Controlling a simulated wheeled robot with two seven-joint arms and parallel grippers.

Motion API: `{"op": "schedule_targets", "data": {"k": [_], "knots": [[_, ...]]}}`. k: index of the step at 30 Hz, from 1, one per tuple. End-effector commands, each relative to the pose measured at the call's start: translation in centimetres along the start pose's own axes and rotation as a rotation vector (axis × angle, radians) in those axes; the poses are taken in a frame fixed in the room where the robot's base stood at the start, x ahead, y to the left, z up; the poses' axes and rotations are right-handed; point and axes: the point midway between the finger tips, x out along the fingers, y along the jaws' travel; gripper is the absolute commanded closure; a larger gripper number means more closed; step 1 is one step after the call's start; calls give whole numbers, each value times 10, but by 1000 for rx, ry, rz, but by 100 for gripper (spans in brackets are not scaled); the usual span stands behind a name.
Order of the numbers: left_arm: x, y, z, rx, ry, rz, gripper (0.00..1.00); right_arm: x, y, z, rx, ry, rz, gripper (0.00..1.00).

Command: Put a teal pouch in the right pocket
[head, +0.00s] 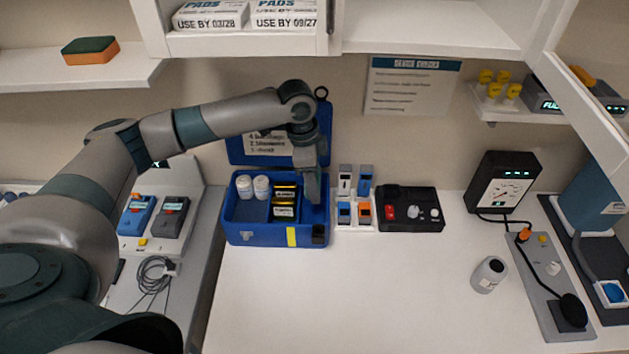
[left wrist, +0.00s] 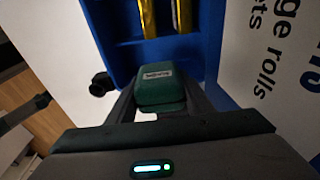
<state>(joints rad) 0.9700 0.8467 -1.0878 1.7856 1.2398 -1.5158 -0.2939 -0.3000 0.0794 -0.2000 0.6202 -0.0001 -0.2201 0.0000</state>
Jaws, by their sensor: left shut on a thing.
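The teal pouch (left wrist: 160,92), dark green-teal with a small white label, is between the fingers of my left gripper in the left wrist view. My left gripper (head: 312,196) is shut on it and points down at the right side of the open blue case (head: 262,237). In the head view the fingers hide the pouch. I cannot tell whether the pouch touches the pocket floor. The case's middle holds black and gold packs (head: 285,200), which also show as gold strips in the left wrist view (left wrist: 148,18). My right gripper is not in view.
Two white bottles (head: 253,187) stand in the case's left pocket. The raised lid (head: 238,150) is behind. Right of the case are a rack of small boxes (head: 355,212) and a black control box (head: 410,208). The counter in front is clear up to a grey bottle (head: 489,274).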

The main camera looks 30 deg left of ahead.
Motion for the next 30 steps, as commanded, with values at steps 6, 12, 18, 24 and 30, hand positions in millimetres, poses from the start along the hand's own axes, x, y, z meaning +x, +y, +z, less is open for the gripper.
{"op": "schedule_targets", "data": {"k": [6,12,18,24,30], "knots": [[5,0,1,0,0,0,81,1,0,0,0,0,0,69],[9,0,1,0,0,-1,81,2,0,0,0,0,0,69],[13,0,2,0,1,-1,81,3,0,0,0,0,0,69],[17,0,2,0,1,0,81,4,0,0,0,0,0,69],[21,0,3,0,1,0,81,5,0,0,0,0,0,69]]}}
